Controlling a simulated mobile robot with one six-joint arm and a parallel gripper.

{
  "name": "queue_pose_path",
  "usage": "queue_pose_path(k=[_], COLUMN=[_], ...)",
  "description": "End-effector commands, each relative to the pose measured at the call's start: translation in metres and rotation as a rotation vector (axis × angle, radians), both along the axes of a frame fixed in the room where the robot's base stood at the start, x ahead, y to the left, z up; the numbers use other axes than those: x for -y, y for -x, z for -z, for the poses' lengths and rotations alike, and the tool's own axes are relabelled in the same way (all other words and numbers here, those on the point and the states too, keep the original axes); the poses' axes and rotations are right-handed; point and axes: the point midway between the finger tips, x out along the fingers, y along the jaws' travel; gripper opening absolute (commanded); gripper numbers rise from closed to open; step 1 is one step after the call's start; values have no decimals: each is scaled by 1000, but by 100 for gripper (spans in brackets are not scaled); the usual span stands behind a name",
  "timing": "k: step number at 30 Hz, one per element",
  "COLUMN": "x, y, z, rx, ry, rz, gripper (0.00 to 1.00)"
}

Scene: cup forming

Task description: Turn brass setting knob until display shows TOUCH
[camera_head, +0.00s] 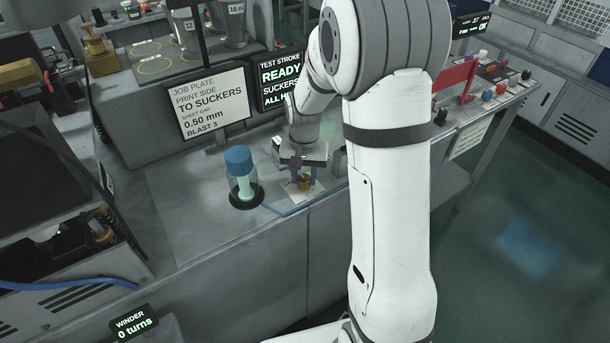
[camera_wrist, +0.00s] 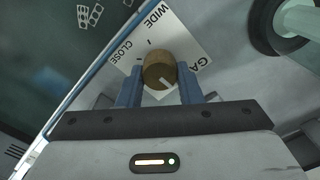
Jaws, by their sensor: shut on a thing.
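The brass setting knob (camera_wrist: 159,68) is round, with a pale pointer line towards its lower right edge in the wrist view. It stands on a white dial plate (camera_wrist: 186,32) lettered CLOSE, WIDE and a partly covered word starting GA. My gripper (camera_wrist: 160,84) has its blue fingers on either side of the knob, shut on it. In the head view, the knob (camera_head: 304,184) shows below my gripper (camera_head: 303,173) on the bench. The display (camera_head: 282,80) reads TEST STROKE, READY, SUCKERS and a partly hidden ALL H; my arm covers its right side. I see no word TOUCH.
A glass jar with a blue cap (camera_head: 239,165) stands just left of my gripper. A job plate sign (camera_head: 199,103) stands behind, reading sheet gap 0.50 mm and BLAST 3. The bench's front edge (camera_head: 258,228) is close to the knob. Bare bench top lies left of the jar.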

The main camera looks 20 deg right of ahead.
Motion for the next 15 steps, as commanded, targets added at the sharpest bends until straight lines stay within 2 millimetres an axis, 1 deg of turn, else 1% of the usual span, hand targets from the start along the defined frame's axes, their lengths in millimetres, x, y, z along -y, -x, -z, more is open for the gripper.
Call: queue_pose_path(k=[15], x=[0], y=[0], z=[1], rx=[3], ry=[-1], rz=[389], gripper=[9])
